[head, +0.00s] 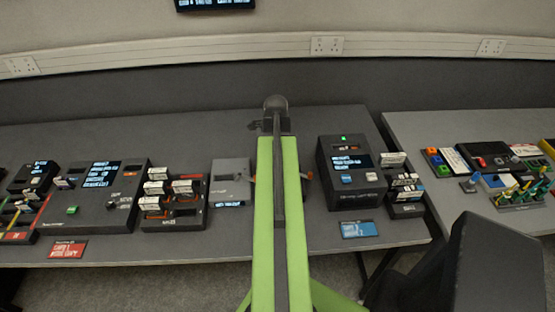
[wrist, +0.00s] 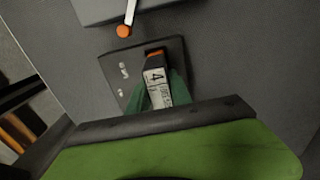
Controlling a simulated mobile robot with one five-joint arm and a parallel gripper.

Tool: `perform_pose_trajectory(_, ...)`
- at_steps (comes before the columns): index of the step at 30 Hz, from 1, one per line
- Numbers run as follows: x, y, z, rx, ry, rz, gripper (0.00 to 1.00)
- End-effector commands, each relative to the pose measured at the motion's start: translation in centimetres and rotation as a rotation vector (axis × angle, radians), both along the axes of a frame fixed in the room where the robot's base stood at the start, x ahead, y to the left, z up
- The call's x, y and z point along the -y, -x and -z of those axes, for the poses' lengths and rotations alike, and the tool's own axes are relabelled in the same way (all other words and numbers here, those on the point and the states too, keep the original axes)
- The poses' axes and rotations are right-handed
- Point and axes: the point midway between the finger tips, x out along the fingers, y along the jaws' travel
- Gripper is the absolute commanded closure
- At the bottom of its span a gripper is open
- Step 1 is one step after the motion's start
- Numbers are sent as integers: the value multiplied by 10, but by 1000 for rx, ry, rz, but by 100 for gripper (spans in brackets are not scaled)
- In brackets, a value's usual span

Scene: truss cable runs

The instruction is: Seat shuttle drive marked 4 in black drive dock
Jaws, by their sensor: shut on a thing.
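In the wrist view, my gripper (wrist: 158,96) has its green fingers shut on the shuttle drive marked 4 (wrist: 155,76). The drive has a white label with a black 4 and a dark end with an orange strip. It is over the black drive dock (wrist: 114,72), a dark plate with small white marks. I cannot tell whether the drive is in the dock's slot or just above it. In the head view, my green arm reaches over the table and hides the drive and the dock.
A grey box (head: 230,181) stands left of my arm. A lever with an orange knob (wrist: 123,31) is close to the dock. A rack of drives (head: 172,205) is further left; a dark console (head: 349,172) and another rack (head: 403,190) are on the right. The table's back is clear.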

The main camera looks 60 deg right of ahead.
Motion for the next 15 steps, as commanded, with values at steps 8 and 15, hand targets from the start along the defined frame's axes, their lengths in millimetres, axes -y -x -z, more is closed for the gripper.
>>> perform_pose_trajectory(8,0,0,8,0,0,0,100)
perform_pose_trajectory(15,0,0,12,0,0,0,100)
